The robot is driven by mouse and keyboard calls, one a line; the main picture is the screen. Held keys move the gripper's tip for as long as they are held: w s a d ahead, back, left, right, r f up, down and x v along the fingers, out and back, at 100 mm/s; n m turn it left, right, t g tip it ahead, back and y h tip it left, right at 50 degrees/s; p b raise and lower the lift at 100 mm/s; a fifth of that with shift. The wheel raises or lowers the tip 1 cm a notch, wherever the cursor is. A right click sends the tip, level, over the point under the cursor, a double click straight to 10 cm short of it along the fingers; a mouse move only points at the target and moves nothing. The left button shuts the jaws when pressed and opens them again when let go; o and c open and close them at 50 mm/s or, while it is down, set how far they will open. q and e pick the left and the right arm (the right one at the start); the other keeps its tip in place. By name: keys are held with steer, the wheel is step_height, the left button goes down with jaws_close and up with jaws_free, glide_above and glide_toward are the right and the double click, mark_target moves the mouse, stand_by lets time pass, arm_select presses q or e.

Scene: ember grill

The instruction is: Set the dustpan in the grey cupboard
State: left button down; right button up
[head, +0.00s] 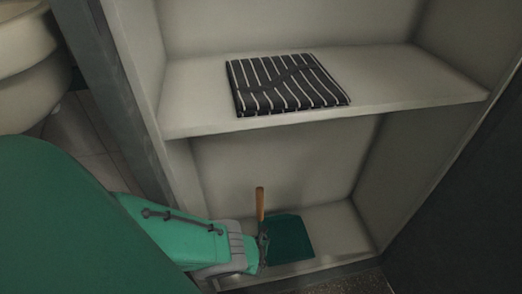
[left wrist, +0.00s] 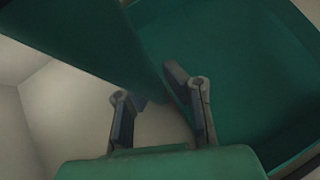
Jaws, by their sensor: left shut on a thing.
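The dustpan (head: 290,240) has a dark teal pan and a wooden handle (head: 260,204) that stands up. It is inside the lower compartment of the grey cupboard (head: 340,226), low over its floor; I cannot tell whether it touches. My left gripper (head: 263,246) reaches in from the left and is shut on the dustpan near the base of the handle. In the left wrist view the teal pan (left wrist: 225,60) fills much of the right, beside the fingers (left wrist: 160,100). The exact grip point is partly hidden. My right gripper is not in view.
A folded black-and-white striped cloth (head: 284,83) lies on the shelf (head: 400,75) above. The shelf's front edge and the cupboard's side walls bound the lower compartment. Free floor shows right of the dustpan. A rounded beige object (head: 25,60) stands outside at the upper left.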

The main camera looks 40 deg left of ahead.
arm_select(q)
steer(key=c, duration=1.6)
jaws_free()
steer(key=shift+s+a, duration=0.1)
steer(key=shift+a, duration=0.05)
steer(key=shift+c, duration=0.2)
steer(key=shift+s+d+r+p, duration=0.2)
steer(key=shift+r+p, duration=0.05)
steer(key=shift+p, duration=0.1)
steer(key=p+v, duration=0.9)
steer(key=v, duration=0.2)
steer(key=shift+s, duration=0.15)
